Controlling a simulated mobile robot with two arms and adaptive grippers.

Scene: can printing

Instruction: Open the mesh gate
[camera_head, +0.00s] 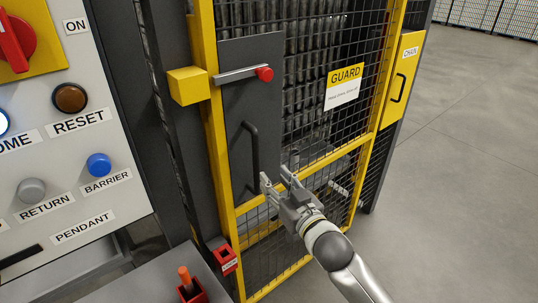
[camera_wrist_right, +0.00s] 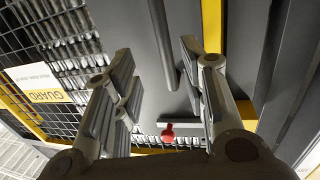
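The mesh gate (camera_head: 304,74) has a yellow frame and black mesh, and appears shut. Its dark panel (camera_head: 236,120) carries a black upright bar handle (camera_head: 254,150), also in the right wrist view (camera_wrist_right: 163,45). Above the handle is a grey latch bar with a red knob (camera_head: 264,74); the knob shows in the wrist view (camera_wrist_right: 168,133). My right gripper (camera_head: 276,178) is open and empty beside the handle's lower end. In the wrist view the handle lies between its spread fingers (camera_wrist_right: 157,52); contact cannot be told. My left gripper is out of view.
A control panel (camera_head: 70,130) with buttons stands at the left. A yellow block (camera_head: 188,86) sits beside the latch. A grey ledge (camera_head: 150,285) with a red holder (camera_head: 191,291) is at the bottom. Open floor (camera_head: 460,150) lies to the right.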

